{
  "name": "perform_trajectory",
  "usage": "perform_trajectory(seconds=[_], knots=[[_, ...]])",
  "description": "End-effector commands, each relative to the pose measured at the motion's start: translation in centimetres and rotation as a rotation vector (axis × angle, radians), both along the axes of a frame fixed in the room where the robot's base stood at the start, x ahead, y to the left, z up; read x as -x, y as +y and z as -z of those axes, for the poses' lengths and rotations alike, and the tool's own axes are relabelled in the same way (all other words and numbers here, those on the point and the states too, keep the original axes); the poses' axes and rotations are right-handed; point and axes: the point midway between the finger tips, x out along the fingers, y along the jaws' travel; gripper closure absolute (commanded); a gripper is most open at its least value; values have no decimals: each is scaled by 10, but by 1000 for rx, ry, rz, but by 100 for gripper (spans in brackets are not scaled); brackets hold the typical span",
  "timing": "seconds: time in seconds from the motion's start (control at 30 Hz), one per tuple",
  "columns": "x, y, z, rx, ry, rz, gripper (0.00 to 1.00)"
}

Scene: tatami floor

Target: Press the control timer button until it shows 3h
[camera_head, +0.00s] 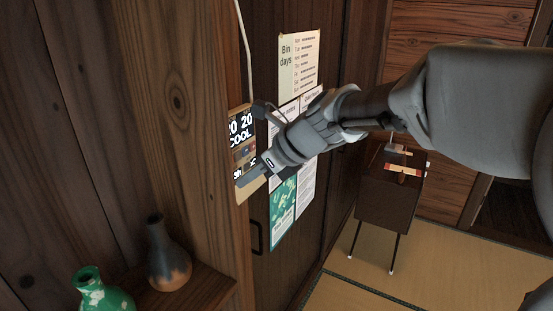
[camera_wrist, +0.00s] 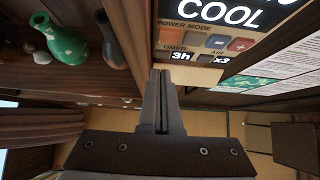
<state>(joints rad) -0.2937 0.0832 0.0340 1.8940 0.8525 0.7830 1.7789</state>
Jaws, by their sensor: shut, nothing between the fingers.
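The control panel (camera_head: 242,150) is fixed to the wooden wall in the head view, its display reading "20 20 COOL". In the wrist view the panel (camera_wrist: 206,36) shows a "TIMER" label with a display (camera_wrist: 181,57) reading "3h" under it. My gripper (camera_head: 241,182) is shut and empty at the panel's lower part. In the wrist view its fingertips (camera_wrist: 161,72) are just below the timer area. I cannot tell whether they touch the panel, and no separate timer button is clearly visible.
Papers (camera_head: 299,65) hang on the dark door right of the panel. A dark vase (camera_head: 168,258) and a green vase (camera_head: 100,292) stand on a shelf at lower left. A small dark table (camera_head: 390,205) stands farther back on the tatami, with clear floor around it.

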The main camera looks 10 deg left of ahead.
Motion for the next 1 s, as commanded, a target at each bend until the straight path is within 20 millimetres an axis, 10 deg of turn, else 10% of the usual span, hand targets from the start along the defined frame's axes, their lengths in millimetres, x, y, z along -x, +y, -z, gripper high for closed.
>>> perform_trajectory(seconds=[0.53,1.0], knots=[[20,-64,-58,2,3,4,100],[25,-74,-69,3,5,2,100]])
